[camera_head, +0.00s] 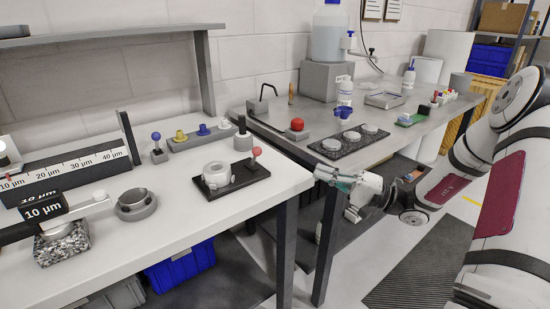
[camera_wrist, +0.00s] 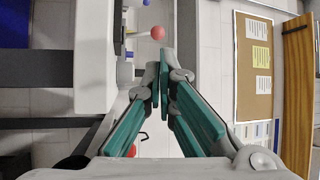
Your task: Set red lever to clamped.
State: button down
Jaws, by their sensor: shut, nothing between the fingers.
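The red lever (camera_head: 256,153) has a round red knob on a short stem and stands nearly upright at the right end of a black base plate (camera_head: 262,174). A white round mirror fixture (camera_head: 217,175) sits on the same plate to its left. My gripper (camera_head: 321,173) is shut and empty, to the right of the lever and beyond the white table's edge, apart from it. In the wrist view the lever's red knob (camera_wrist: 157,33) shows beyond the closed fingertips (camera_wrist: 162,72). The lever's foot is small and hard to make out.
The white table (camera_head: 150,245) holds a blue-knobbed post (camera_head: 156,137), a grey ring holder (camera_head: 136,205) and a 10 µm block (camera_head: 44,208). A grey bench (camera_head: 408,113) behind carries a black tray (camera_head: 349,142) and a red button (camera_head: 297,125). A floor gap separates the tables.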

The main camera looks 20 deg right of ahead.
send_near(255, 157)
jog(key=w+a+r, duration=0.1)
jog(key=a, duration=0.1)
jog(key=w+a+r, duration=0.1)
jog(key=w+r, duration=0.1)
jog(key=shift+a+r, duration=0.15)
jog(key=shift+a, duration=0.25)
jog(key=shift+r, duration=0.15)
jog(key=shift+w+r+p, duration=0.1)
jog(key=shift+w+p, duration=0.05)
jog(key=shift+p, duration=0.15)
